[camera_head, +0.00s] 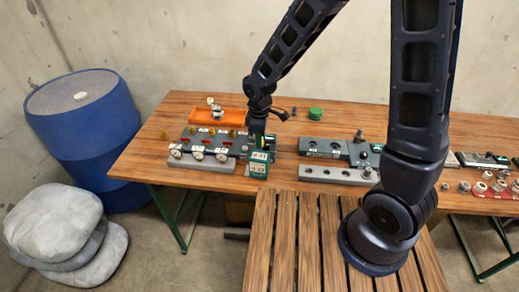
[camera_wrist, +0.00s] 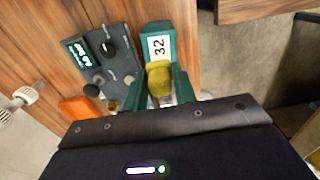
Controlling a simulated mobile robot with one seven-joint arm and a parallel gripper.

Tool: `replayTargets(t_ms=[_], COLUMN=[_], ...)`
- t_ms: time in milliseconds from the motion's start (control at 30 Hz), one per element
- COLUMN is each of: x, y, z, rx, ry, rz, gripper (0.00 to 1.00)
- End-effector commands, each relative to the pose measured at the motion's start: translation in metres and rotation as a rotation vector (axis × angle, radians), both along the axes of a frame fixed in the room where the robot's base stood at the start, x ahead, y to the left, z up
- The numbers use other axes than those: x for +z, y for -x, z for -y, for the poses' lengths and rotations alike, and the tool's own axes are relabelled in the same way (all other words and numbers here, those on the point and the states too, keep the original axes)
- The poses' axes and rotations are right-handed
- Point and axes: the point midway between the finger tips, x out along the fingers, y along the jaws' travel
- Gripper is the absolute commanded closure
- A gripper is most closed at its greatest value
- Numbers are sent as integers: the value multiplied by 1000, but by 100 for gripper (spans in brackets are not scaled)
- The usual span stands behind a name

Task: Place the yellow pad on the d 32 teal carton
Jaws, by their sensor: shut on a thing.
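The teal carton (camera_wrist: 158,29) has a white label reading 32 and stands just beyond my fingertips in the wrist view. The yellow pad (camera_wrist: 158,78) is between my gripper's fingers (camera_wrist: 160,88), which are shut on it. The pad overlaps the carton's near end in this view; I cannot tell whether they touch. In the head view my gripper (camera_head: 258,132) points down over the front part of the table, close above teal cartons (camera_head: 257,169) with white labels. The pad is too small to make out there.
A dark control box (camera_wrist: 100,55) with knobs and a lit display is beside the carton. An orange tray (camera_head: 231,114), a green round stack (camera_head: 315,114) and grey fixture blocks (camera_head: 205,163) are on the wooden table (camera_head: 160,128). A slatted bench (camera_head: 300,240) is in front.

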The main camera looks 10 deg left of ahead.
Motion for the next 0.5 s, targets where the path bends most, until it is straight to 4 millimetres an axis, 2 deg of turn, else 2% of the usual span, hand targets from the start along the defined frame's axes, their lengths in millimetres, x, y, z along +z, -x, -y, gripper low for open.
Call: replayTargets(t_ms=[100, 267, 500], x=[-11, -17, -45], y=[0, 0, 1], z=[0, 0, 0], rx=[1, 1, 1], ry=[1, 1, 3], rz=[0, 0, -2], gripper=[94, 94, 94])
